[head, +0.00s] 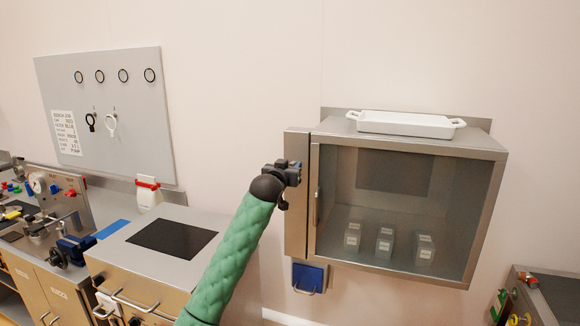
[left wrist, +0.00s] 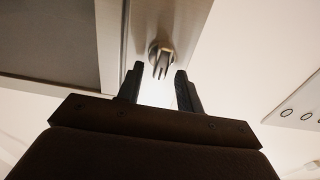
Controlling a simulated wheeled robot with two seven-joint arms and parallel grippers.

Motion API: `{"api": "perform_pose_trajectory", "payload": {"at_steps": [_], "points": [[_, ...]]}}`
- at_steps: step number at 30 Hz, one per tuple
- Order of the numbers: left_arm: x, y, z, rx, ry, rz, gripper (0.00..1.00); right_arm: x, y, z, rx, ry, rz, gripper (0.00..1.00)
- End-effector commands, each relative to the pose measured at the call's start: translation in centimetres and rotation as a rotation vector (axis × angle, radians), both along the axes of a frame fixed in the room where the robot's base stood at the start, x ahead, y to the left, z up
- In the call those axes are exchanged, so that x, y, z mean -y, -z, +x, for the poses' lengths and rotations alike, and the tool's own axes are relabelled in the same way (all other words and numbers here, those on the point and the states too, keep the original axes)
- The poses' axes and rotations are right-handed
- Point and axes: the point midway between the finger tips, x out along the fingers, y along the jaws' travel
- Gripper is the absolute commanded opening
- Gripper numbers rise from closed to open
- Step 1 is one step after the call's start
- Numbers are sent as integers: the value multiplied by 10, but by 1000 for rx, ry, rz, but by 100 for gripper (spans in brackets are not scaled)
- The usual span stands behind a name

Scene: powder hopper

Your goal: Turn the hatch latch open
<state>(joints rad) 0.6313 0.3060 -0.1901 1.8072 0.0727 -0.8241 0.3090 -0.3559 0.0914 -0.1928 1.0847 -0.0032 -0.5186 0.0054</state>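The steel hatch cabinet (head: 480,210) hangs on the wall with a glass front and a steel strip down its left side. In the left wrist view, the latch (left wrist: 160,56), a small round metal knob with a short lever, sits on that steel strip. My left gripper (head: 294,172) is in front of the strip and hides the latch in the head view. In the left wrist view the two dark fingers (left wrist: 160,72) are apart, with the latch showing between and just beyond their tips. I cannot tell whether they touch it. My right gripper is not in view.
A white tray (head: 405,124) stands on the cabinet top. Several small containers (head: 385,245) stand behind the glass. A blue holder (head: 309,277) hangs below. A steel counter with a black plate (head: 172,238) stands left, under a grey pegboard (head: 120,125) with rings.

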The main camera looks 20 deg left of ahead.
Motion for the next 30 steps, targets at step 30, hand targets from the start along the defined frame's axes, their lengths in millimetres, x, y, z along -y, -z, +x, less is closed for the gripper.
{"api": "perform_pose_trajectory", "payload": {"at_steps": [30], "points": [[3, 1, 0, 7, 1, 237, 0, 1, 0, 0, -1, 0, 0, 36]]}}
